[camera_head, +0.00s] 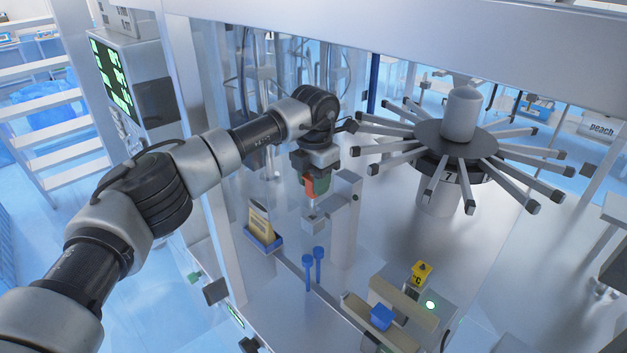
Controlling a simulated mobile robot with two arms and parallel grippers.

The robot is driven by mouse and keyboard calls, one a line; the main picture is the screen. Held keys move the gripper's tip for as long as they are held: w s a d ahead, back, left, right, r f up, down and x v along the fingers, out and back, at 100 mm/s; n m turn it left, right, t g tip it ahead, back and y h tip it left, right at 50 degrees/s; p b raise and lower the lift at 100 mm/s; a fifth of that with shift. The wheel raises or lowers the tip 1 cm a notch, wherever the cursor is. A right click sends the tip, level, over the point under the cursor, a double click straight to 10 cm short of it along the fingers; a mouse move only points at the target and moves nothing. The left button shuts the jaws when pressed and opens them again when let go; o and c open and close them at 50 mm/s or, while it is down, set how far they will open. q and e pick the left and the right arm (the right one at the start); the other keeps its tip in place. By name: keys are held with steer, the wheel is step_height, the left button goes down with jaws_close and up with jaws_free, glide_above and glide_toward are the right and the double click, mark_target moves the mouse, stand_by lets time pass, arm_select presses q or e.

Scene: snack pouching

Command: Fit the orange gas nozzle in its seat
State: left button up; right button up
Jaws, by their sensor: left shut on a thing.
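My left arm reaches in from the left, and its gripper (315,172) points down, shut on the orange gas nozzle (318,186). The nozzle's orange body shows just below the dark gripper housing, partly covered by the fingers. A thin pale tip seems to point down from it. Just below is a small grey block (313,222) on a bracket beside a grey post, which looks like the seat. I cannot tell whether the nozzle tip touches it. My right gripper is not in view.
A carousel (457,135) with many radial arms stands to the right. A grey post (345,215) stands close beside the gripper. Below are a blue holder with yellowish pouches (261,226), two blue pegs (313,262), a blue block (381,317) and a yellow box (421,272).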

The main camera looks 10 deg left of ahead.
mark_target(314, 215)
arm_select(q)
steer(key=shift+f+b, duration=0.75)
steer(key=shift+f, duration=0.35)
steer(key=shift+f+b, duration=1.35)
steer(key=shift+f, duration=0.65)
steer(key=o, duration=1)
